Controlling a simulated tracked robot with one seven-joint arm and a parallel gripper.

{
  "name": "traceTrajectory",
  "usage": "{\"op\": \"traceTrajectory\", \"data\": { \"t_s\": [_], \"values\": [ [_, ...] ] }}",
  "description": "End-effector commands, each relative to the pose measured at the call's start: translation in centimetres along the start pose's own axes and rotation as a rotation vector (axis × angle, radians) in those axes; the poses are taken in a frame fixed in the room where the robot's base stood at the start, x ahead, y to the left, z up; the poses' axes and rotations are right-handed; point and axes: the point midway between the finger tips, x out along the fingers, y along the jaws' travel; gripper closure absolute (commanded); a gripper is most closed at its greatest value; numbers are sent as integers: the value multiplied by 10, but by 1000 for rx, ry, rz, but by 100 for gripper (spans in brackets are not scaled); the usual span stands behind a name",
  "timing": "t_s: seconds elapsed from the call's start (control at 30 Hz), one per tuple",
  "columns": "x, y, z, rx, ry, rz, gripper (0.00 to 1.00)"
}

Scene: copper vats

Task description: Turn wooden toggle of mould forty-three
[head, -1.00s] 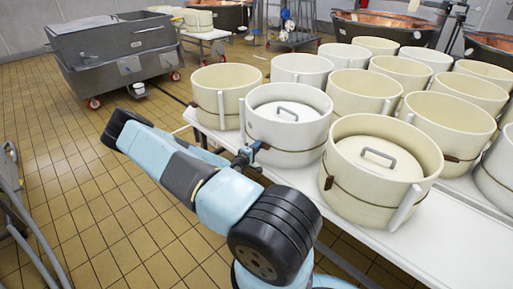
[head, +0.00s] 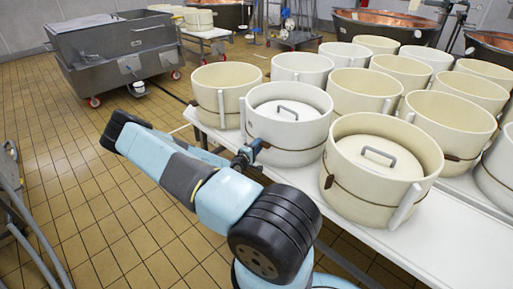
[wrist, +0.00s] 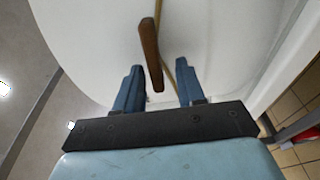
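The mould at my gripper is a pale round tub (head: 289,135) with an inset lid and grey handle, on the table's near-left edge. I see no number on it. In the wrist view, its white wall (wrist: 95,35) fills most of the picture. The wooden toggle (wrist: 150,50) is a brown slat beside a thin tan cord on that wall. My gripper (wrist: 158,66) is open, with blue fingers on either side of the toggle's lower end. I cannot tell whether they touch it. In the head view, my gripper (head: 250,152) is against the mould's left side and hides the toggle.
A second lidded mould (head: 381,170) stands close on the right, with several open moulds behind. They share a white table (head: 400,240). A grey wheeled vat (head: 115,55) and copper vats (head: 375,28) stand farther back. The tiled floor at left is mostly clear.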

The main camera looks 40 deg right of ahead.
Motion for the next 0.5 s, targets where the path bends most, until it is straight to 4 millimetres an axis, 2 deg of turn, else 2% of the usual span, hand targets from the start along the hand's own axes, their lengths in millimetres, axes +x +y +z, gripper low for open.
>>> {"op": "traceTrajectory", "data": {
  "t_s": [0.27,0.37,0.5],
  "values": [
    [-1,1,0,1,0,2,61],
    [-8,1,0,1,1,2,61],
    [-29,1,-1,0,2,3,61]
  ]
}}
